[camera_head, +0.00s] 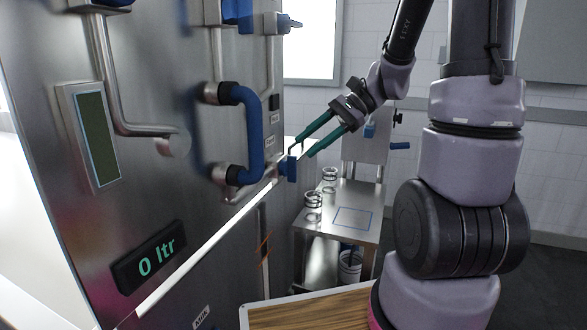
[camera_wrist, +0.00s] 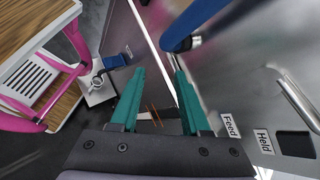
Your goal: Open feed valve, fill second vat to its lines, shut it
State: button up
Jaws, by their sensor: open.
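The steel vat cabinet (camera_head: 190,60) fills the left of the head view. Its display (camera_head: 150,256) reads 0 ltr. A small blue valve handle (camera_head: 289,168) sticks out near the Feed label (camera_head: 270,142). My gripper (camera_head: 302,150) is open, with its two green fingers close to this handle; contact cannot be told. In the wrist view my gripper (camera_wrist: 158,68) is empty between the fingertips. A blue bar (camera_wrist: 205,22) passes by the right fingertip; I cannot tell which part it is. Orange marks (camera_head: 264,249) lie on a dark slot low on the cabinet.
A thick blue pipe handle (camera_head: 247,130) juts out left of my gripper. A steel bench (camera_head: 335,215) with glass jars (camera_head: 314,199) stands behind. A wooden top (camera_head: 310,315) lies in front.

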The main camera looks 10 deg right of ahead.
jog(key=w+d+f+m+t+y, duration=0.2)
jog(key=w+f+m+t+y, duration=0.15)
jog(key=w+f+m, duration=0.35)
jog(key=m+t, duration=0.7)
send_near(296, 167)
jog(key=shift+y, duration=0.35)
jog(key=x, duration=1.1)
jog(key=shift+w+d+f, duration=0.2)
jog(key=shift+w+f, duration=0.05)
jog(key=shift+f, duration=0.1)
grip_shut()
